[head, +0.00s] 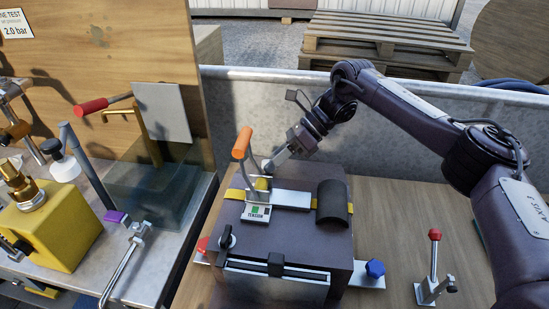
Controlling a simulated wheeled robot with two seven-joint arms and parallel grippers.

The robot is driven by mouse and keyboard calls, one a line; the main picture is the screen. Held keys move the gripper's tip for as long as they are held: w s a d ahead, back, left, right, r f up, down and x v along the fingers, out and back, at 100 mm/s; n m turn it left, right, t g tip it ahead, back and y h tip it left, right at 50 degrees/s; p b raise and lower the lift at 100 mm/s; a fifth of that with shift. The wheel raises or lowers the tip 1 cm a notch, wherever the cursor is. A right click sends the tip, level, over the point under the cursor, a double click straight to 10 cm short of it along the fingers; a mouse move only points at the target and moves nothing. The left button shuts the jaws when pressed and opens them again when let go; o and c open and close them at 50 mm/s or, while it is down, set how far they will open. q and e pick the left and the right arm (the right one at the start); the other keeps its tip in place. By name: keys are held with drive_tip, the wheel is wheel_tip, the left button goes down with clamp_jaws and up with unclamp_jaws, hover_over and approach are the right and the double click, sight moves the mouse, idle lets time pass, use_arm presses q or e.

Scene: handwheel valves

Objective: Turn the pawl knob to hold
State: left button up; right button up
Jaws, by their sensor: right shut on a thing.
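A ratchet strap tensioner with an upright lever with an orange grip (242,143) sits on top of a dark box (300,240). A small grey pawl knob (266,165) shows at the far side of the ratchet, partly hidden by my gripper. My right gripper (273,162) reaches in from the upper right and is shut on this knob. The knob's marking and exact angle are too small to tell. A green and white TENSION label (256,213) lies in front of the ratchet. My left gripper is not in view.
A black curved pad (332,202) sits on the strap right of the ratchet. A black knob (227,237), a blue knob (375,268) and a red-topped lever (434,262) stand nearby. A yellow valve block (45,225) is on the left bench.

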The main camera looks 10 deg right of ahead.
drive_tip(key=shift+w+r+n+g+p, duration=0.1)
drive_tip(key=shift+w+n+g+p, duration=0.15)
drive_tip(key=shift+n+g, duration=1.15)
drive_tip(key=shift+n, duration=0.5)
drive_tip(key=shift+n+g, duration=0.3)
drive_tip(key=shift+n, duration=0.2)
drive_tip(key=o, duration=1)
drive_tip(key=shift+f, duration=0.2)
drive_tip(key=shift+w+d+r, duration=0.2)
drive_tip(key=shift+w+d, duration=0.05)
drive_tip(key=shift+d, duration=0.2)
drive_tip(key=b+v, duration=0.2)
drive_tip(key=v, duration=0.4)
drive_tip(key=shift+d, duration=0.1)
drive_tip(key=shift+w+d+r, duration=0.15)
drive_tip(key=shift+d, duration=0.05)
